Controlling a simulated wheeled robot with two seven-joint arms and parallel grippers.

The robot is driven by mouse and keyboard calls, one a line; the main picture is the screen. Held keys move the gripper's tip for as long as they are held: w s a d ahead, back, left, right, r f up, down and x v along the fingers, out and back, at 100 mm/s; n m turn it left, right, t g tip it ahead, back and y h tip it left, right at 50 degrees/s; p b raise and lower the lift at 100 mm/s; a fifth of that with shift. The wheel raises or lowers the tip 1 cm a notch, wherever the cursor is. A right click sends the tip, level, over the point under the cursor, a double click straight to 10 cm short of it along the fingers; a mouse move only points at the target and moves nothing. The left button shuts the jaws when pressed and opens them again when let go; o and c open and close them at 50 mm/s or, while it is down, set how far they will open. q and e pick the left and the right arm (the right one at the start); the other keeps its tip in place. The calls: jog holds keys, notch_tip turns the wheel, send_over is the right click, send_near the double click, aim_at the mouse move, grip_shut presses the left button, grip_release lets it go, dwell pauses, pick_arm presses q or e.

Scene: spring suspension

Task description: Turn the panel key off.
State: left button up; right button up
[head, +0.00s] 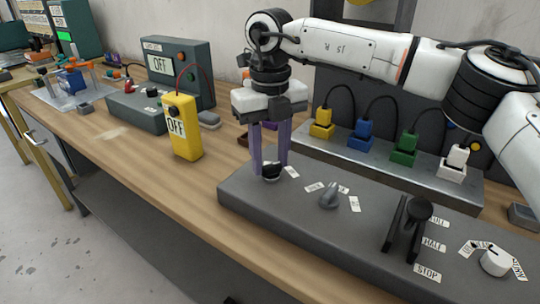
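The panel key (271,170) is a small black key head on a round silver base, at the left end of the dark grey control panel (240,200). A white label lies just right of it. My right gripper (270,166) points straight down over it, its two purple fingers on either side of the key head. The fingers stand a little apart with their tips at the key's height. I cannot tell whether they touch it. The key's exact angle is partly hidden. My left gripper is not in view.
Right of the key on the panel are a grey knob (329,197), a black lever (413,220) and a white dial (495,262). Behind runs a strip of coloured plugs (365,130). A yellow OFF box (182,130) and a grey OFF unit (180,65) stand left.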

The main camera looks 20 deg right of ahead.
jog(key=c, duration=0.3)
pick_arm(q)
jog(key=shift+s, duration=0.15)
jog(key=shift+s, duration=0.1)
pick_arm(e)
jog(key=shift+n, duration=0.3)
jog(key=shift+r+p, duration=0.1)
jog(key=shift+p, duration=0.3)
jog(key=n+p, duration=0.2)
jog(key=n, duration=0.2)
jog(key=shift+a, duration=0.1)
jog(key=n+p, duration=0.1)
jog(key=n, duration=0.2)
jog(key=shift+s+a, duration=0.1)
jog(key=shift+n, duration=1.2)
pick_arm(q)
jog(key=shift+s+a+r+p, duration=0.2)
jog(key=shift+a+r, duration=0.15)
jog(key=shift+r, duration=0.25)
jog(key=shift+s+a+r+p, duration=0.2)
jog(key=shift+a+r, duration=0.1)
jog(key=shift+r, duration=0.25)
pick_arm(e)
jog(key=shift+n, duration=0.9)
